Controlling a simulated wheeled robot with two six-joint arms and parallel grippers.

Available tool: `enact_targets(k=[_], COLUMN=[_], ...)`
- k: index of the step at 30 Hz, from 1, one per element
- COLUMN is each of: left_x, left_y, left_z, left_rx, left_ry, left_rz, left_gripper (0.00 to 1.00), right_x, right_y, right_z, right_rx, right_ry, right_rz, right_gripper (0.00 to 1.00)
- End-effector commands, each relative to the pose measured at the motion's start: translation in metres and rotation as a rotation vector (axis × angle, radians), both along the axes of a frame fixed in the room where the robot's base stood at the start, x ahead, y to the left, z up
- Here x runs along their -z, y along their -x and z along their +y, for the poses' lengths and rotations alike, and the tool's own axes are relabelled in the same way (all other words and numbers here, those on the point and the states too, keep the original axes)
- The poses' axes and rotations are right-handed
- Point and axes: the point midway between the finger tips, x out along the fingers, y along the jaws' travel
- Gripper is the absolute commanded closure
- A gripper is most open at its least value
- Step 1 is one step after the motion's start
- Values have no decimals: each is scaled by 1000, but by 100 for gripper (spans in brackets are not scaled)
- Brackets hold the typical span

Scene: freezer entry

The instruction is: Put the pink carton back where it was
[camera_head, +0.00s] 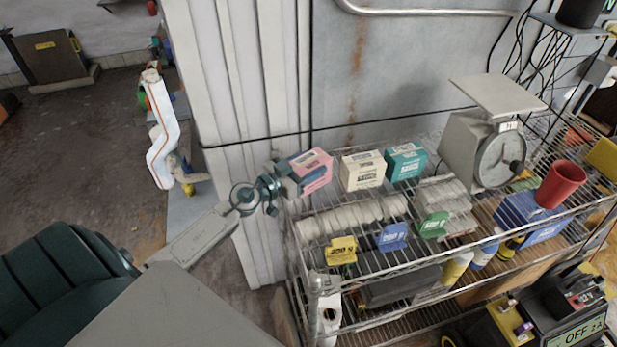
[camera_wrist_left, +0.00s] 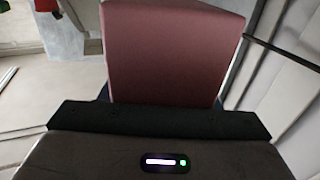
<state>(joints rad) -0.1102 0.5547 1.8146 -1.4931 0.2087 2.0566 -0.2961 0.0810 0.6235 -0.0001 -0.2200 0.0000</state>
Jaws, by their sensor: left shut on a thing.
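The pink carton (camera_head: 313,171) is at the left end of the wire shelf's top level, left of a cream carton (camera_head: 363,170) and a teal carton (camera_head: 406,163). My left gripper (camera_head: 292,181) comes in from the left and is shut on the pink carton. In the left wrist view the pink carton (camera_wrist_left: 172,55) fills the space beyond the dark gripper body. The fingertips are mostly hidden there. I cannot tell whether the carton's base touches the shelf. My right gripper is not in view.
The wire shelf (camera_head: 400,262) also holds white rolls, yellow, blue and green tags, a scale (camera_head: 490,140) and a red cup (camera_head: 560,184). A pale ribbed wall panel (camera_head: 240,75) stands behind my left arm. Open floor (camera_head: 75,150) lies to the left.

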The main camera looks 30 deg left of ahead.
Motion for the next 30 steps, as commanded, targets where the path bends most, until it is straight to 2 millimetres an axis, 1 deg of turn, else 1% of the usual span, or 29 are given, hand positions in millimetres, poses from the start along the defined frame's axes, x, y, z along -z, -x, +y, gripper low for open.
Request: enact_targets(k=[1, 6, 15, 18, 19, 21, 22, 30], left_x=[10, 30, 29, 32, 32, 32, 32, 31], left_y=[0, 0, 0, 0, 0, 0, 0, 0], left_z=[0, 0, 0, 0, 0, 0, 0, 0], left_rx=[0, 0, 0, 0, 0, 0, 0, 0], left_ry=[2, 1, -1, 0, 0, 0, 0, 0], left_rz=[-2, -1, -1, -1, 1, 1, 1, 1], left_gripper=[93, 93, 93, 93, 38, 24, 22, 22], right_x=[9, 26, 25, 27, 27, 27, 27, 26], right_y=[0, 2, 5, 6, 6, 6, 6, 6], right_z=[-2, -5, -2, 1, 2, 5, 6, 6], right_rx=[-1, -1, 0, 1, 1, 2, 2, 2], right_ry=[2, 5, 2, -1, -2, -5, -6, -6], right_rz=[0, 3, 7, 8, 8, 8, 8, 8], right_gripper=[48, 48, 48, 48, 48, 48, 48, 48])
